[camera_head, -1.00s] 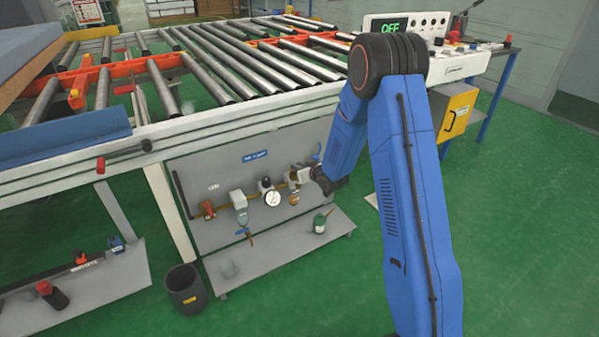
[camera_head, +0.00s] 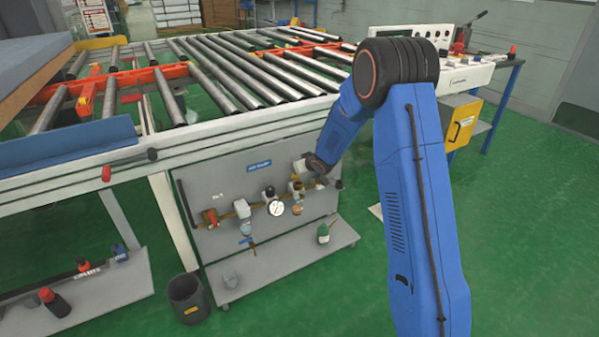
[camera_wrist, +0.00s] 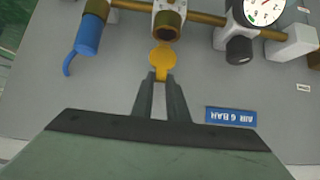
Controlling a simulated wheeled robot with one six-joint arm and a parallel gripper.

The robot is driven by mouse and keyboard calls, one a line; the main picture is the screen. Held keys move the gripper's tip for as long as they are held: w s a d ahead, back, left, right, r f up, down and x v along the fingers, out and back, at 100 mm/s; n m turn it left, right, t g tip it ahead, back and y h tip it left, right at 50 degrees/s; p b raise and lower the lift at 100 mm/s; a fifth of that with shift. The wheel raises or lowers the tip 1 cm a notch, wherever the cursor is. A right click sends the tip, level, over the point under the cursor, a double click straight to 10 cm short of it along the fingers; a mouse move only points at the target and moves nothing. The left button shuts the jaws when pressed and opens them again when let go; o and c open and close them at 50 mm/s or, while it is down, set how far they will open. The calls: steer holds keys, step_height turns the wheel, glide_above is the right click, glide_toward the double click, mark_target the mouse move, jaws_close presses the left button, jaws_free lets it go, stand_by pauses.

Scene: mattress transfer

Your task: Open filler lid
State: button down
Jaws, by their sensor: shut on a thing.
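The yellow filler lid (camera_wrist: 162,61) is a round brass-coloured flap in the wrist view. It stands away from the dark round mouth of the filler (camera_wrist: 167,31), which is uncovered. My gripper (camera_wrist: 162,77) is shut on the lid's tab. In the head view, my gripper (camera_head: 318,164) is a small dark shape at the upper right of the grey pipe panel (camera_head: 215,186). There the lid is too small or hidden to make out.
A white gauge (camera_head: 277,208) and a blue-handled valve (camera_wrist: 88,34) sit on the same pipe line, close by. A shelf below carries a green bottle (camera_head: 323,233). A dark bin (camera_head: 187,297) stands on the floor. The roller table (camera_head: 260,75) is above the panel.

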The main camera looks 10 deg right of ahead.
steer(key=shift+w+a+r, duration=0.15)
steer(key=shift+w, duration=0.3)
steer(key=shift+w+a+r, duration=0.1)
steer(key=shift+w+r, duration=0.05)
steer(key=shift+w, duration=0.35)
steer(key=c, duration=1.7)
jaws_free()
steer(key=v, duration=1.7)
steer(key=shift+s, duration=0.25)
